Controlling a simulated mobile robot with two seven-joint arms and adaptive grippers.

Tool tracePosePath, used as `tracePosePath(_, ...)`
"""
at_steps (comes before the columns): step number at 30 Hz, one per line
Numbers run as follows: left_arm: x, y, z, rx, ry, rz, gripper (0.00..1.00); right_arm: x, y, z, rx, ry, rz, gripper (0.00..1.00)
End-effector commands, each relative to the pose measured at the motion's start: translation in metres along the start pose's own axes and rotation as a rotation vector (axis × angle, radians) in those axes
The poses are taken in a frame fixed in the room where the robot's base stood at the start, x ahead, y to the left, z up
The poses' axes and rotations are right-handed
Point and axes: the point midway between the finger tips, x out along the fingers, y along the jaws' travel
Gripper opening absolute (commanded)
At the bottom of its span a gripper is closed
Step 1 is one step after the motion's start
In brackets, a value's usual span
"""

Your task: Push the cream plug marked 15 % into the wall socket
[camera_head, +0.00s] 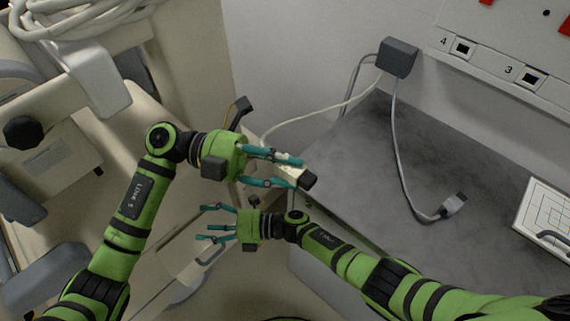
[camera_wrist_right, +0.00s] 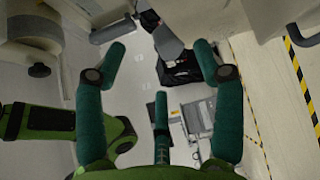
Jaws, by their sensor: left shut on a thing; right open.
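My left gripper (camera_head: 288,172) is shut on a cream plug (camera_head: 291,174) with a dark end, which points right and down near the counter's left edge. No marking on it can be read. A cream cable (camera_head: 330,112) runs from near my left gripper to a grey box on the wall. Wall sockets marked 4 (camera_head: 463,47) and 3 (camera_head: 529,77) sit in a white panel at the upper right, apart from the plug. My right gripper (camera_head: 218,223) is open and empty below my left one. In the right wrist view its spread fingers (camera_wrist_right: 160,62) hold nothing.
The grey counter (camera_head: 350,180) is mostly clear. A grey plug (camera_head: 455,203) lies on it, its cable leading to the grey box (camera_head: 398,57). A white tray-like item (camera_head: 545,213) is at the right edge. Cream cart parts (camera_head: 110,80) crowd the left.

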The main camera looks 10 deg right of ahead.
Motion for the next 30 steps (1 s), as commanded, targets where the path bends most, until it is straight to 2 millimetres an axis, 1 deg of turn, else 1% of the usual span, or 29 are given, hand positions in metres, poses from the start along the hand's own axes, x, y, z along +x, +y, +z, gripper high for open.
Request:
tracePosePath(1,0.000,0.000,0.000,0.000,0.000,-0.001,0.00,-0.014,-0.024,0.004,0.147,-0.107,-0.037,0.69)
tracePosePath(4,0.000,0.000,0.000,0.000,0.000,-0.001,0.00,-0.044,-0.069,0.009,0.411,-0.302,-0.102,0.69)
tracePosePath(7,0.000,0.000,0.000,0.000,0.000,-0.001,0.00,-0.077,-0.112,0.004,0.643,-0.476,-0.157,0.69)
tracePosePath(8,0.000,0.000,0.000,0.000,0.000,-0.001,0.00,-0.087,-0.125,0.000,0.708,-0.524,-0.173,0.69)
tracePosePath(9,0.000,0.000,0.000,0.000,0.000,-0.001,0.00,-0.101,-0.141,-0.006,0.793,-0.587,-0.193,0.69)
tracePosePath(11,0.000,0.000,0.000,0.000,0.000,-0.001,0.00,-0.122,-0.164,-0.017,0.913,-0.678,-0.221,0.69)
tracePosePath(12,0.000,0.000,0.000,0.000,0.000,-0.001,0.00,-0.136,-0.178,-0.025,0.988,-0.736,-0.239,0.69)
tracePosePath(14,0.000,0.000,0.000,0.000,0.000,0.000,0.00,-0.157,-0.198,-0.041,1.097,-0.821,-0.265,0.69)
tracePosePath(15,0.000,0.000,0.000,0.000,0.000,-0.001,0.00,-0.171,-0.211,-0.052,1.169,-0.879,-0.283,0.69)
tracePosePath(17,0.000,0.000,0.000,0.000,0.000,0.000,0.00,-0.192,-0.228,-0.071,1.271,-0.963,-0.308,0.69)
tracePosePath(18,0.000,0.000,0.000,0.000,0.000,0.000,0.00,-0.205,-0.239,-0.084,1.336,-1.017,-0.324,0.69)
tracePosePath(20,0.000,0.000,0.000,0.000,0.000,-0.001,0.00,-0.226,-0.253,-0.105,1.432,-1.099,-0.347,0.69)
tracePosePath(21,0.000,0.000,0.000,0.000,0.000,-0.001,0.00,-0.239,-0.262,-0.121,1.494,-1.154,-0.363,0.69)
tracePosePath(23,0.000,0.000,0.000,0.000,0.000,-0.001,0.00,-0.259,-0.274,-0.144,1.584,-1.236,-0.386,0.69)
tracePosePath(24,0.000,0.000,0.000,0.000,0.000,0.000,0.00,-0.272,-0.280,-0.161,1.643,-1.291,-0.400,0.69)
tracePosePath(26,0.000,0.000,0.000,0.000,0.000,0.000,0.00,-0.291,-0.288,-0.187,1.729,-1.374,-0.421,0.69)
tracePosePath(27,0.000,0.000,0.000,0.000,0.000,0.000,0.00,-0.303,-0.293,-0.204,1.784,-1.429,-0.435,0.69)
tracePosePath(29,0.000,0.000,0.000,0.000,0.000,0.000,0.00,-0.320,-0.298,-0.231,1.863,-1.512,-0.454,0.69)
tracePosePath(30,0.000,0.000,0.000,0.000,0.000,0.000,0.00,-0.331,-0.300,-0.248,1.911,-1.565,-0.467,0.69)
